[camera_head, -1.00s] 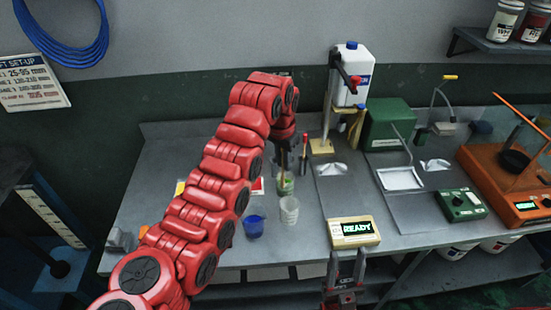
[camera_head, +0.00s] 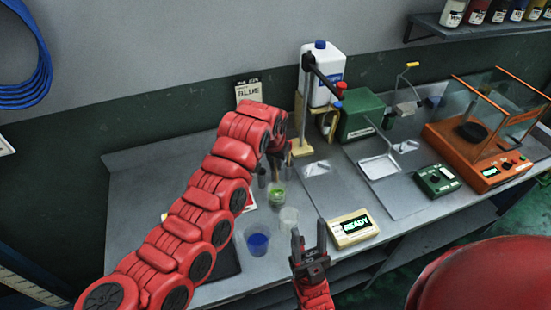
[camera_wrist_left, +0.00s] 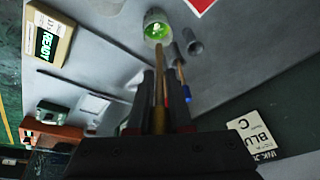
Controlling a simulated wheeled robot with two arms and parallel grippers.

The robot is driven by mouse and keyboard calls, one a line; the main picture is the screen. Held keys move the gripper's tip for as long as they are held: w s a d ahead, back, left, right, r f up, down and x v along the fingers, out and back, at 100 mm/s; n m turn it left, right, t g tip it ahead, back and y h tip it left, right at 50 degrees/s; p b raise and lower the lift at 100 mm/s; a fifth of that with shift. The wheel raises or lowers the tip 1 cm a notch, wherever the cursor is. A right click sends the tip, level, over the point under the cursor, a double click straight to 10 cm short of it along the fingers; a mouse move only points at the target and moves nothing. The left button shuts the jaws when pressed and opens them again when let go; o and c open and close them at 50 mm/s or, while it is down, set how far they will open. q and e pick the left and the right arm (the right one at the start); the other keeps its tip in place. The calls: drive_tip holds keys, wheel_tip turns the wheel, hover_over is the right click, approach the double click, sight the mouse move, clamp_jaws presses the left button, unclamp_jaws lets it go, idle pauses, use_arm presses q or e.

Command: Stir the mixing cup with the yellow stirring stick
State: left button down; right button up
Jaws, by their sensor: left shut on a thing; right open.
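A small clear cup with green contents (camera_head: 277,196) stands upright on the bench; it also shows at the top of the left wrist view (camera_wrist_left: 157,27). My left gripper (camera_wrist_left: 159,82) is shut on a thin yellow-brown stick (camera_wrist_left: 159,92). In the head view the left gripper (camera_head: 275,162) is just above and behind the green cup. In the wrist view the stick points towards this cup, its far end near the rim; I cannot tell whether it is inside. My right gripper (camera_head: 308,247) is open and empty at the bench's front edge.
A pale cup (camera_head: 288,217) and a cup with blue contents (camera_head: 257,243) stand in front of the green one. A yellow READY display unit (camera_head: 353,228) sits to the right. A BLUE card (camera_head: 248,92) shows behind the left arm. Small grey cylinders (camera_wrist_left: 192,43) stand near the green cup.

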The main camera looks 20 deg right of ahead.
use_arm(q)
drive_tip(key=shift+s+a+f, duration=0.1)
drive_tip(key=shift+s+f, duration=0.05)
drive_tip(key=shift+f, duration=0.35)
drive_tip(key=shift+s+a+f, duration=0.1)
drive_tip(key=shift+f, duration=0.4)
drive_tip(key=x, duration=0.1)
drive_tip(key=b+x, duration=0.2)
drive_tip(key=shift+s+a+f, duration=0.15)
drive_tip(key=shift+s+f, duration=0.1)
drive_tip(key=shift+s, duration=0.05)
drive_tip(key=shift+s+b+x, duration=0.2)
drive_tip(key=shift+b+x, duration=1.25)
drive_tip(key=shift+x, duration=1.4)
drive_tip(key=shift+a+f, duration=0.1)
drive_tip(key=shift+a, duration=0.15)
